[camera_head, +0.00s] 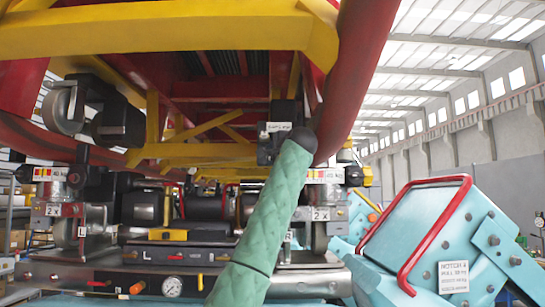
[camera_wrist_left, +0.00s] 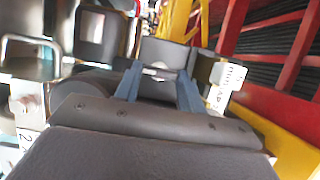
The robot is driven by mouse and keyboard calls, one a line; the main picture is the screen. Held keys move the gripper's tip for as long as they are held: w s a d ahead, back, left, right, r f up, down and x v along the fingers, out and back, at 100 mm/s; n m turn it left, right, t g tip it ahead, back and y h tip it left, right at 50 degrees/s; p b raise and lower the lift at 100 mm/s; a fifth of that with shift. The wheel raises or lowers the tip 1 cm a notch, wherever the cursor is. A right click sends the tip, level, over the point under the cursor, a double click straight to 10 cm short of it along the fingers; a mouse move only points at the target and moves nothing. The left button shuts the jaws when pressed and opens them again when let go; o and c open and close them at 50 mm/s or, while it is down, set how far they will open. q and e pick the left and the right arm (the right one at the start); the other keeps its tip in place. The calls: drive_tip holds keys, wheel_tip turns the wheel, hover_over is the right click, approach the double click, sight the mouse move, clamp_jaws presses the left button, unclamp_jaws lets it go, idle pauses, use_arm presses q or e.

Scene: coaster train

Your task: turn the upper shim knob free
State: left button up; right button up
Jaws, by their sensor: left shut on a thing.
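My left arm rises through the middle of the head view in a green padded sleeve. Its dark left gripper (camera_head: 268,150) is up against a dark block under the yellow and red track, beside a small white label (camera_head: 279,127). In the left wrist view the two blue-grey fingers of the left gripper (camera_wrist_left: 158,92) are closed on the upper shim knob (camera_wrist_left: 156,73), of which only a small part shows between them. The white label also shows just right of the fingers in this view (camera_wrist_left: 228,76). The knob's turn angle cannot be told. My right gripper is in neither view.
A red tube (camera_head: 352,75) and yellow beam (camera_head: 150,32) hang close above the arm. Wheel assemblies stand left (camera_head: 64,195) and right (camera_head: 318,215). A turquoise machine with a red handle (camera_head: 412,232) fills the lower right.

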use_arm(q)
drive_tip(key=shift+w+f, duration=0.1)
drive_tip(key=shift+f, duration=0.05)
idle(0.3)
drive_tip(key=o, duration=0.6)
drive_tip(key=shift+o, duration=0.5)
drive_tip(key=shift+a, duration=0.1)
